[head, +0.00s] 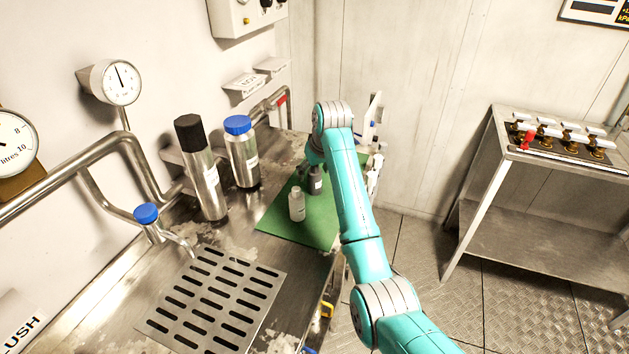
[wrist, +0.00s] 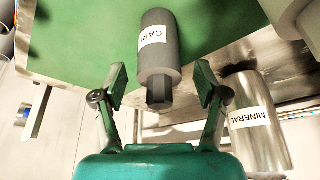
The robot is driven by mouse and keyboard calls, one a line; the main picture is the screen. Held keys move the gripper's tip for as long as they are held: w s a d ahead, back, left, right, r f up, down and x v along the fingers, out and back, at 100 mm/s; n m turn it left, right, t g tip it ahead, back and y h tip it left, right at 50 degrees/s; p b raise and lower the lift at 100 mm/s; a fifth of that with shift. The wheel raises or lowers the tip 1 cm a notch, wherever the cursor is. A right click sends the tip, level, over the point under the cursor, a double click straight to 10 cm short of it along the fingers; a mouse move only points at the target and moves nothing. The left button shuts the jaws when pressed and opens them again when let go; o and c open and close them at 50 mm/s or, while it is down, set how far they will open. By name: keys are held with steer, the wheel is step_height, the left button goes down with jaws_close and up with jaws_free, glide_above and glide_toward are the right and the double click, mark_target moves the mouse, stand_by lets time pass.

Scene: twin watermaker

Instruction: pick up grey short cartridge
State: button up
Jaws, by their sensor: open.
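The grey short cartridge (wrist: 158,55) has a white label and a darker, narrower end that faces my gripper in the wrist view. It is on the green mat (wrist: 80,35). In the head view the cartridge (head: 316,181) stands on the mat (head: 285,222), close beside my arm. My gripper (wrist: 161,74) is open and empty. Its fingertips lie on either side of the cartridge's near end in the wrist view, with gaps showing on both sides. In the head view the arm partly hides the gripper.
A metal cylinder labelled MINERAL (wrist: 258,128) is right of my gripper in the wrist view. A black-capped cylinder (head: 203,175) and a blue-capped one (head: 243,158) stand left. A slotted drain plate (head: 215,300) lies nearer.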

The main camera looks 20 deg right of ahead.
steer(key=shift+x, duration=0.85)
steer(key=c, duration=1.4)
